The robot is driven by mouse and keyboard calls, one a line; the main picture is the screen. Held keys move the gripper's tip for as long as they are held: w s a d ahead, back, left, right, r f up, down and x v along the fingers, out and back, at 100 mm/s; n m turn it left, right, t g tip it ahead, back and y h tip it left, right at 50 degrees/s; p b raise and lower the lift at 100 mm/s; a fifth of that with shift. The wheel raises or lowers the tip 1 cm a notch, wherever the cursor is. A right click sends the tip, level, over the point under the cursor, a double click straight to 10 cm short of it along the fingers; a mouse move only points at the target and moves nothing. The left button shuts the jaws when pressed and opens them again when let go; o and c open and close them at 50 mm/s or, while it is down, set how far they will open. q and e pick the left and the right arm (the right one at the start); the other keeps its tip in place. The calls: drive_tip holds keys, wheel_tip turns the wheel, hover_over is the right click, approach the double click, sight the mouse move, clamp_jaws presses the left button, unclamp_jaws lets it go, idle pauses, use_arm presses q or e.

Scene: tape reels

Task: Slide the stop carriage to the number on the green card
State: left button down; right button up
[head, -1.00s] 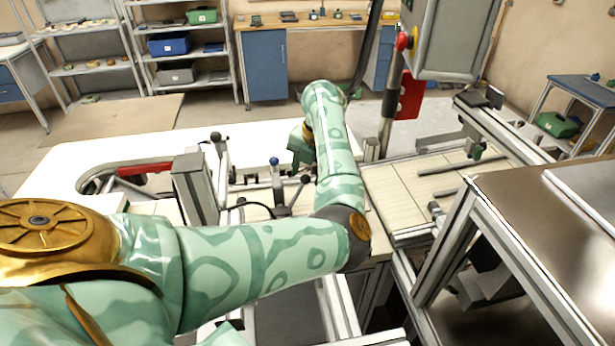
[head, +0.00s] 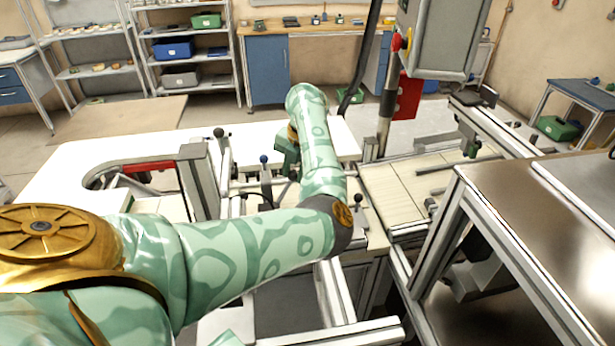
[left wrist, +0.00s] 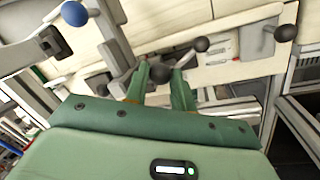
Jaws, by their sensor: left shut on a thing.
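My left gripper (head: 287,157) is over the rail on the white bench, partly hidden by my own arm. In the left wrist view its green fingers (left wrist: 164,82) are closed around a dark ball knob (left wrist: 160,73). The knob seems to belong to the stop carriage. A blue-knobbed upright part (head: 265,172), probably of the carriage, stands just left of the gripper; its blue ball (left wrist: 74,13) shows at the wrist view's upper left. I cannot make out the green card or any scale numbers. My right gripper is not in view.
A black-knobbed post (head: 219,134) stands to the left, and another black knob (head: 358,198) is right of my forearm. A slatted table (head: 395,190) lies to the right. A metal-topped frame (head: 530,220) fills the right foreground.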

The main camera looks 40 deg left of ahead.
use_arm(q)
drive_tip(key=shift+s+a+p, duration=0.8)
drive_tip(key=shift+s+a, duration=0.25)
drive_tip(key=shift+s, duration=0.2)
drive_tip(key=c, duration=1.2)
unclamp_jaws()
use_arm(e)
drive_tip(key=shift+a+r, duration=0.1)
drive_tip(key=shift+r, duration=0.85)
use_arm(q)
drive_tip(key=d+r+p, duration=0.1)
drive_tip(key=r, duration=0.4)
drive_tip(key=d+r+p, duration=0.1)
drive_tip(key=r, duration=0.4)
drive_tip(key=w+d+r, duration=0.1)
drive_tip(key=r, duration=0.5)
drive_tip(key=shift+p, duration=0.4)
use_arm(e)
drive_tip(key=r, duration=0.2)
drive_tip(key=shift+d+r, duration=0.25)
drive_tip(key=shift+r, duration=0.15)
